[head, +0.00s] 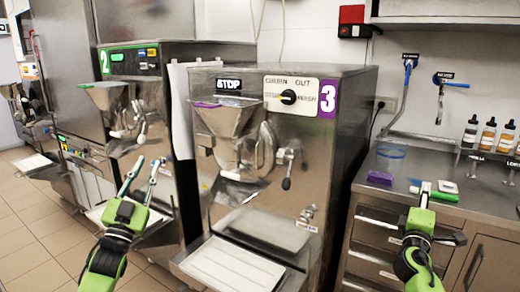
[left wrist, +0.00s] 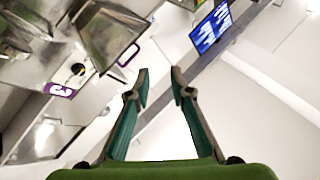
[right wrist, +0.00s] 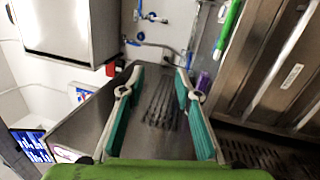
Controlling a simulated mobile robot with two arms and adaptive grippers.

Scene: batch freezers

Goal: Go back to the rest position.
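My left gripper (head: 142,178) is open and empty in the head view, raised in front of machine 2 (head: 130,60) and left of machine 3 (head: 285,120). In the left wrist view its two fingers (left wrist: 159,82) stand apart with nothing between them. My right gripper (head: 425,190) is seen nearly edge-on in front of the steel counter at the right. The right wrist view shows its fingers (right wrist: 160,82) apart and empty. I cannot tell its exact distance from the counter.
The steel counter holds a purple block (head: 380,177), a blue ring (head: 391,151), a green-handled tool (head: 440,195) and several bottles (head: 487,134). Machine 3 has a tray (head: 232,265) low in front. Tiled floor (head: 30,235) is open at the left.

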